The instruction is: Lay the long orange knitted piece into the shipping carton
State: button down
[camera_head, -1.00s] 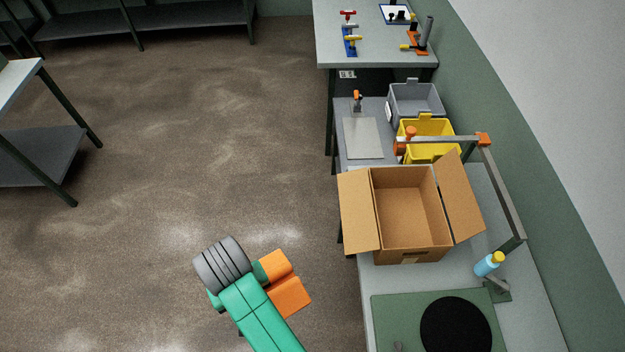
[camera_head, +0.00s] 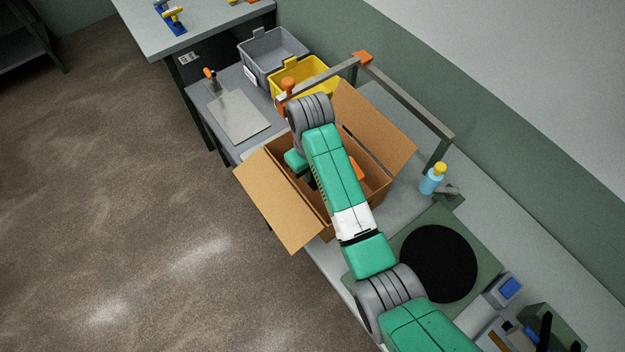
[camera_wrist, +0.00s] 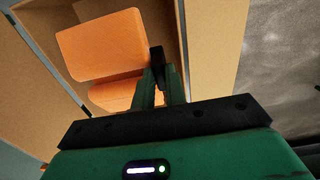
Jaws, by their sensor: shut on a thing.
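The open shipping carton (camera_head: 272,202) stands on the bench with its side flaps spread, and my arm reaches across it. The orange knitted piece (camera_wrist: 100,46) hangs folded from my gripper (camera_wrist: 158,82), with two orange layers showing in the wrist view. The gripper is shut on the piece. Carton walls and a flap (camera_wrist: 215,45) surround it there. In the head view only a small orange patch (camera_head: 357,168) shows within the carton opening, beside my arm. My arm hides the fingers there. I cannot tell whether the piece touches the carton floor.
A grey metal frame (camera_head: 408,100) rises along the carton's wall side. A yellow bin (camera_head: 305,75) and a grey bin (camera_head: 272,50) stand beyond it. A blue bottle with a yellow cap (camera_head: 432,180) and a green mat with a black disc (camera_head: 438,263) are nearer.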

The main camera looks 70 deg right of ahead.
jog(key=shift+s+d+f, duration=0.15)
jog(key=shift+s+d, duration=0.05)
jog(key=shift+d, duration=0.3)
jog(key=shift+s+d+f, duration=0.1)
jog(key=shift+s+d, duration=0.05)
jog(key=shift+d, duration=0.3)
notch_tip(320, 180, down, 5)
jog(key=shift+s+a+f, duration=0.15)
jog(key=shift+f, duration=2.35)
jog(key=shift+f+b, duration=0.1)
jog(key=shift+b, duration=0.2)
jog(key=shift+f, duration=0.5)
jog(key=c, duration=1.4)
grip_release()
jog(key=shift+c, duration=0.2)
jog(key=shift+r, duration=0.1)
